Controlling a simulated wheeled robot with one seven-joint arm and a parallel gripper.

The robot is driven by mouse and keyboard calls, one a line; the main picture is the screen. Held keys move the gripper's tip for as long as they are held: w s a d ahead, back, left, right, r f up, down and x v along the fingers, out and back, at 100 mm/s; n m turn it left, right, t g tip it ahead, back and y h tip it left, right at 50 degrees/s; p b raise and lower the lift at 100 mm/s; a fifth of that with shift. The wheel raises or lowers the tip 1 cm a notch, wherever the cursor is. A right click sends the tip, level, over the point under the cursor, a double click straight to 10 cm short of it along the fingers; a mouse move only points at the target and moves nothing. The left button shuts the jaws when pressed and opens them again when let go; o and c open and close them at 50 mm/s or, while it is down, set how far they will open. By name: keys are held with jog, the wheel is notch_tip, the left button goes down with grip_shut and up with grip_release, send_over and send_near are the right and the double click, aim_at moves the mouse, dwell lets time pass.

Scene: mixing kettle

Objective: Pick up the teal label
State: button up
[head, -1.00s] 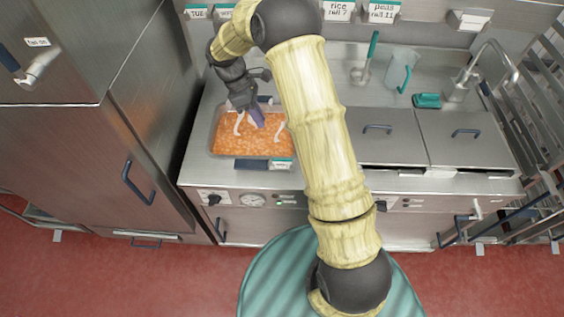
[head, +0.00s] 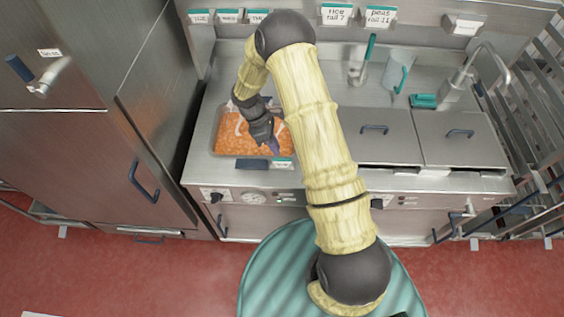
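A small white label with a teal band (head: 283,163) lies at the front edge of the steel worktop, just in front of an orange-filled pan (head: 202,142). My gripper (head: 273,148) points down over the pan's front right part, just behind the label and apart from it in the picture. Its purple fingertips are small and partly hidden by the dark gripper body, so their opening is unclear. Other teal-banded labels, marked with days, hang on the back wall (head: 229,16).
A dark flat block (head: 252,164) lies left of the label. Two lidded wells (head: 375,145) are to the right. A jug (head: 398,74), a teal item (head: 424,101) and a tap (head: 488,62) stand behind them. A tall steel cabinet (head: 100,150) is at the left.

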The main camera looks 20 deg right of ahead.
aim_at(282, 158)
jog(key=p+x, duration=0.3)
jog(key=x, duration=0.1)
jog(key=shift+w+d+f, duration=0.15)
jog(key=shift+f, duration=0.45)
jog(key=shift+c, duration=0.4)
grip_shut()
jog(key=shift+r, duration=0.15)
notch_tip(282, 158, up, 10)
jog(key=b, duration=0.3)
jog(key=shift+d, duration=0.1)
dwell(0.7)
